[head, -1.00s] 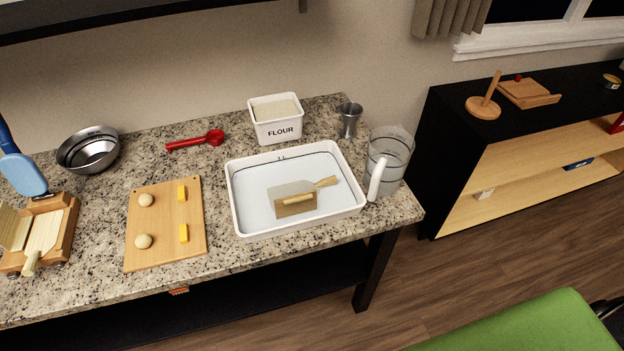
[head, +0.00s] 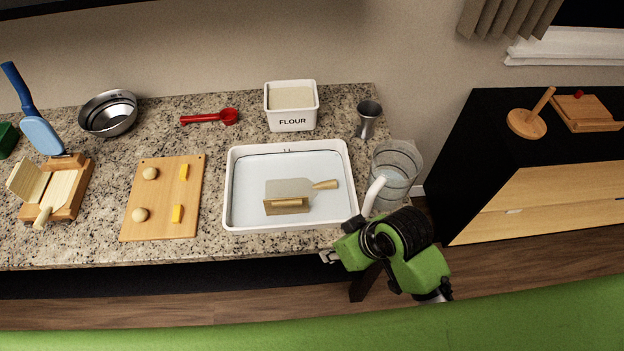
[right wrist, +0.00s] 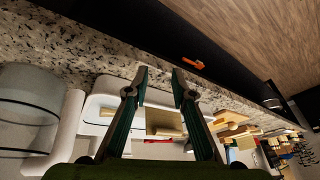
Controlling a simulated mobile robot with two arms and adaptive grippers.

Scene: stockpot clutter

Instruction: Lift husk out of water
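A pale, flat, tapering husk (head: 288,187) with a narrow tan end pointing right lies in the water of the white tray (head: 232,205). A small brown block (head: 287,209) with a light bar along it sits at the husk's front edge and hides part of it. The block also shows between my fingers in the right wrist view (right wrist: 160,121). My right gripper (head: 328,257) is at the tray's front right, outside it. In the right wrist view its two fingers (right wrist: 159,78) are apart with nothing between them. My left gripper is not in view.
A clear pitcher (head: 398,168) with a white handle stands right of the tray, close to my right arm. A flour bin (head: 291,108) and metal cup (head: 368,117) stand behind. A cutting board (head: 160,205) with dough balls and yellow sticks lies left.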

